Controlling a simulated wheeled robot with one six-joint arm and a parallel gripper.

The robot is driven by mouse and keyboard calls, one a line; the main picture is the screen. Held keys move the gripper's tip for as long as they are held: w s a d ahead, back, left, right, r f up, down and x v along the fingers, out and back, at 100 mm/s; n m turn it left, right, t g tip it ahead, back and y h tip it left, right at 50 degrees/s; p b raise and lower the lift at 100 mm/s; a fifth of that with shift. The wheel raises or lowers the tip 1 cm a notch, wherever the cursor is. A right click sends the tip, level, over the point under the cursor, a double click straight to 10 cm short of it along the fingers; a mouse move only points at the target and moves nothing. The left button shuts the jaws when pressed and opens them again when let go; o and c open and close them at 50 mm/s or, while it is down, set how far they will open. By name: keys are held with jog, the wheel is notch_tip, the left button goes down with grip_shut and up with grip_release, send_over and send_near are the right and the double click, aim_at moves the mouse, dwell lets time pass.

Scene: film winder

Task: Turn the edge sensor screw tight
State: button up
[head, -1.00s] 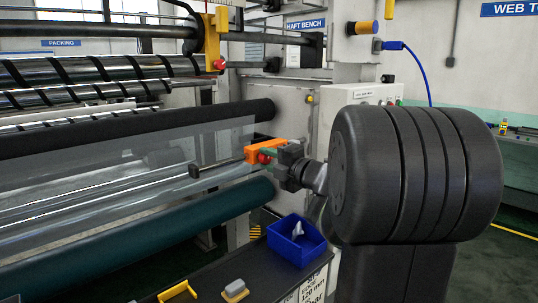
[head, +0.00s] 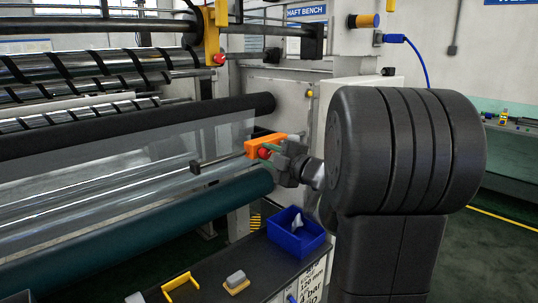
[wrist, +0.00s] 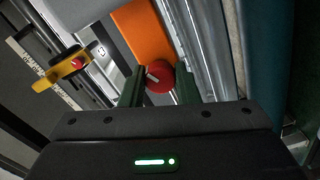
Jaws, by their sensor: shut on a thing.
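The edge sensor is an orange block (head: 263,145) on a rail beside the clear film web. Its red screw knob (head: 264,153) sits on its near side, partly hidden by my gripper in the head view. In the wrist view the red knob (wrist: 160,77), with a pale mark on its face, lies between the two green fingers of my gripper (wrist: 159,88), below the orange block (wrist: 143,32). My gripper also shows in the head view (head: 272,151). It is shut on the knob.
A dark roller (head: 140,133) runs above the film and a teal roller (head: 150,223) below it. A blue bin (head: 296,240) stands on the dark bench under my arm. A yellow bracket with a red knob (wrist: 78,62) shows at left in the wrist view.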

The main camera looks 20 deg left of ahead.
jog(key=shift+f, duration=0.1)
jog(key=o, duration=1)
jog(key=shift+c, duration=0.2)
jog(key=b+v, duration=0.1)
jog(key=v, duration=1.2)
jog(key=shift+s+d, duration=0.2)
jog(key=shift+d, duration=0.15)
